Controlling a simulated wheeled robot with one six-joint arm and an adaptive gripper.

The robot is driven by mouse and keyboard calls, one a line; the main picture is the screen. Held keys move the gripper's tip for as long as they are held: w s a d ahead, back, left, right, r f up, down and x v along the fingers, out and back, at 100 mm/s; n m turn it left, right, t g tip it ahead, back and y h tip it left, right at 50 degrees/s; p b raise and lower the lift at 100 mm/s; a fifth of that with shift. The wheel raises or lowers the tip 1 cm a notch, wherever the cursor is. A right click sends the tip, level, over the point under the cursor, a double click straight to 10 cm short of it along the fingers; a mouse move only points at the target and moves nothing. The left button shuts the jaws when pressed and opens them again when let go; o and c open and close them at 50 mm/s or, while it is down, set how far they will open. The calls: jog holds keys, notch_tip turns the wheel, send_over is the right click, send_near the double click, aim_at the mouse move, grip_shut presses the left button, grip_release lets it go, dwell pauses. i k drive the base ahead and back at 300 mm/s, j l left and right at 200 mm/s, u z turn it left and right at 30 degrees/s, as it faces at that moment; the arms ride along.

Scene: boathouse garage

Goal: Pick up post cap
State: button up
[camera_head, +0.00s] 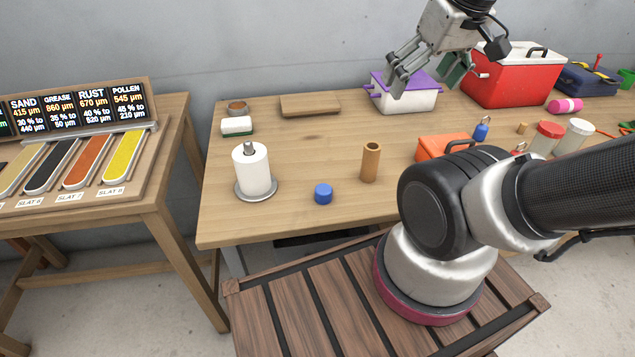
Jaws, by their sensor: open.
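A small blue cylinder (323,193), most likely the post cap, stands on the wooden workbench (262,225) near its front edge. It is between a paper roll on a stand (252,171) and an upright brown tube (371,162). My gripper (420,86) is open and empty in the upper part of the view. It appears in front of a white box with a purple lid, well up and to the right of the blue cylinder. Whether it touches that box cannot be told.
My arm hides part of the bench's right side. An orange box (440,147), red and white jars and a red cooler (512,78) stand to the right. A flat board (310,105) lies at the back. The bench around the blue cylinder is clear.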

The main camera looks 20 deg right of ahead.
aim_at(323, 192)
jog(key=j+z, duration=0.25)
jog(key=j, duration=0.15)
jog(key=k+j+z, duration=0.1)
jog(key=j+z, duration=0.15)
jog(key=k+j+z, duration=0.1)
jog(key=j+z, duration=0.15)
jog(key=j, duration=0.2)
jog(key=k+j+z, duration=0.2)
jog(key=i+j, duration=0.05)
jog(key=j, duration=0.1)
